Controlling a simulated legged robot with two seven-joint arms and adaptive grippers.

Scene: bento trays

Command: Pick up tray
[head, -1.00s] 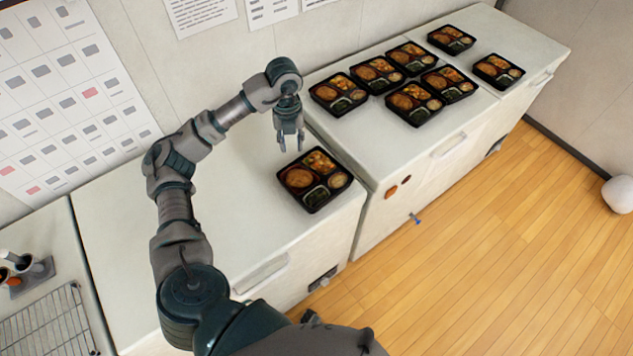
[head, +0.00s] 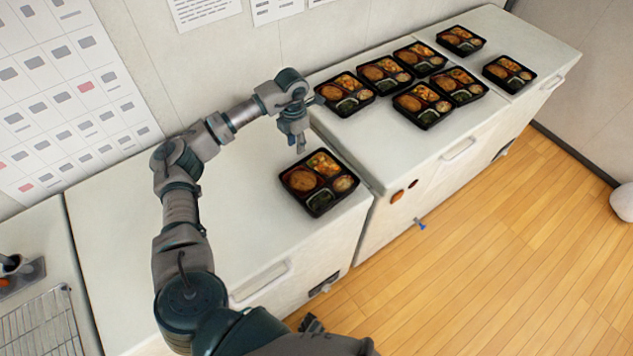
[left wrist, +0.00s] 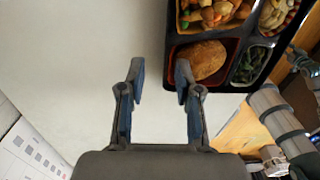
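A black bento tray (head: 319,204) with food in several compartments lies alone on the near white counter, by its right end. My left gripper (head: 298,146) hangs just behind the tray, pointing down. In the left wrist view its two fingers (left wrist: 160,82) are apart with nothing held between them. The tray (left wrist: 215,88) shows at the upper right there, and the right-hand finger overlaps its near-left edge; I cannot tell if they touch. A dark part at the bottom of the head view (head: 312,323) looks like my right gripper, mostly hidden by my arm.
Several similar trays (head: 428,118) stand on the adjoining counter (head: 400,160) to the right. The near counter (head: 120,225) is clear left of the tray. A wire rack (head: 45,325) is at the lower left. The wall (head: 240,60) runs close behind my left arm.

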